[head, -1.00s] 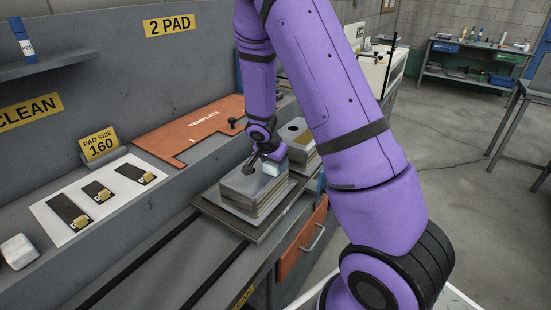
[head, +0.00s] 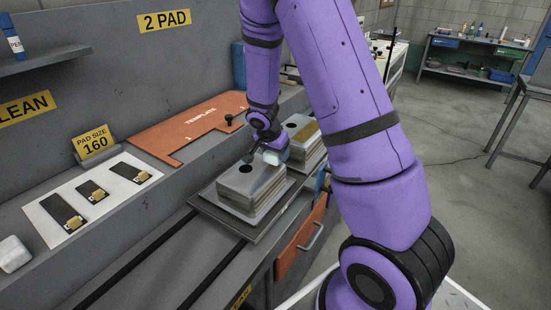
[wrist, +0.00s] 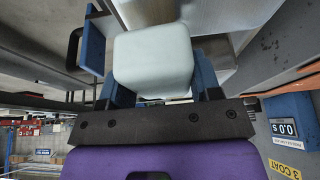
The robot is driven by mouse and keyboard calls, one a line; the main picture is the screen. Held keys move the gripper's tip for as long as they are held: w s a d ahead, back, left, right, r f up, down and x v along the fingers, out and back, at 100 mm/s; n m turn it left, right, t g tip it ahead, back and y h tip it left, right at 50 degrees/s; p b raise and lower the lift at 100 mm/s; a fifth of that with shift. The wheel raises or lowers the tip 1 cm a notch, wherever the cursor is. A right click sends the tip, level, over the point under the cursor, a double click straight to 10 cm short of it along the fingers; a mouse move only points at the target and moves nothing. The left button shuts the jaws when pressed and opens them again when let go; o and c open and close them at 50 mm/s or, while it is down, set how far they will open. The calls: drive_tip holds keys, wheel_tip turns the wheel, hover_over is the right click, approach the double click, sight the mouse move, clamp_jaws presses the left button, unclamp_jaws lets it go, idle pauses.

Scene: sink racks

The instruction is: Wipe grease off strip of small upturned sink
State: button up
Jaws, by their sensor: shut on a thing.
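My gripper (head: 265,150) is shut on a pale, rounded block-like pad (head: 275,155), which also fills the middle of the wrist view (wrist: 153,62). The nearer upturned sink (head: 240,182) is a grey steel block with a dark round hole in its top. It stands on a flat plate on the bench. The gripper and pad are at its far right edge; I cannot tell whether the pad touches it. A second upturned sink (head: 304,132) with a hole and a brownish patch on top stands behind. Part of it is hidden by my arm.
An orange template board (head: 190,130) lies at the back. A white sheet (head: 115,178) with several dark pads is on the left, and another white block (head: 14,254) is at the far left. Dark rails (head: 150,260) run along the bench. An orange drawer (head: 300,245) is in front.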

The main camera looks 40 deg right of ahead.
drive_tip(key=shift+s+d+r, duration=0.15)
drive_tip(key=shift+r, duration=2.8)
drive_tip(key=shift+f, duration=0.15)
